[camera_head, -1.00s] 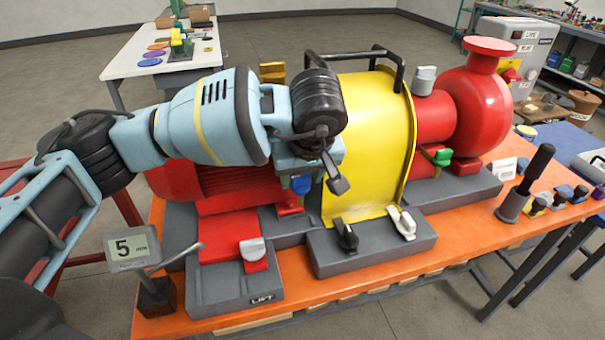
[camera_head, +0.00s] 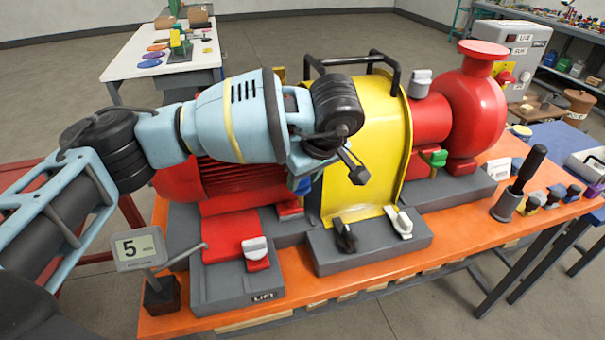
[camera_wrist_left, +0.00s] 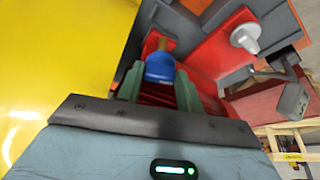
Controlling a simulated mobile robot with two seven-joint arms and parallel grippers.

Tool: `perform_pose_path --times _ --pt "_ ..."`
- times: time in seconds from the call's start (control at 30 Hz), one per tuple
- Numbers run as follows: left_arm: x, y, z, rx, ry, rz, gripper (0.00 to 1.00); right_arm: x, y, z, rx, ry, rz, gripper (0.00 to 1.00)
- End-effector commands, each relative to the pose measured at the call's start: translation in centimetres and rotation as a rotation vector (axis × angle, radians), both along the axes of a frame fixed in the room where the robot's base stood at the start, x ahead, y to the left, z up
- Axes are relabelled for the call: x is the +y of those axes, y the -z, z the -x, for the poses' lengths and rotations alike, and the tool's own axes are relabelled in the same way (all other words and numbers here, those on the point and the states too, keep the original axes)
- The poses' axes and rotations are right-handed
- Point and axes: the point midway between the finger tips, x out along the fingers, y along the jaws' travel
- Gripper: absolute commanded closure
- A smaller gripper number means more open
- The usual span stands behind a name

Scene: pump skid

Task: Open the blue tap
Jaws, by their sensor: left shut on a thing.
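The blue tap (camera_wrist_left: 160,68) shows in the left wrist view as a rounded blue handle on a small brass stem, above the red motor base. My left gripper (camera_wrist_left: 159,84) has its two greenish fingers on either side of the handle and is shut on it. In the head view, only a small part of the blue tap (camera_head: 303,187) shows below my left gripper (camera_head: 300,178), beside the yellow guard (camera_head: 368,150). The wrist hides most of the handle and the fingertips. My right gripper is in neither view.
A green tap (camera_head: 433,158) sits right of the guard. Black (camera_head: 345,237) and white (camera_head: 401,222) handles stand on the front grey block. A white-handled red piece (camera_head: 256,252) is at front left. A dark upright lever (camera_head: 523,182) stands at right. A "5" display (camera_head: 138,248) is at left.

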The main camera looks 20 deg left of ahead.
Motion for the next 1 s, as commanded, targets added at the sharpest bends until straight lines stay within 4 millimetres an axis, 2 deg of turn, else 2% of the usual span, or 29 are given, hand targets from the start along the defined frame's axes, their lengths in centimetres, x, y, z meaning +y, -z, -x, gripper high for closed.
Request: perform_pose_path --times 0.4,0.9,0.93,1.0 --pt "-0.11 -0.07 -0.22 0.000 -0.182 0.000 0.86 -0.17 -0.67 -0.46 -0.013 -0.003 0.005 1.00" --pt "-0.14 0.03 -0.24 0.000 -0.200 0.000 0.86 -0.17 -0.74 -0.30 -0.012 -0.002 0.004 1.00" --pt "-0.13 0.04 -0.24 0.000 -0.200 0.000 0.60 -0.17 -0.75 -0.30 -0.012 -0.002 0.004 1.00" --pt "-0.14 0.03 -0.24 0.000 -0.200 0.000 0.51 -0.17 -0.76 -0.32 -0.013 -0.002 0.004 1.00"
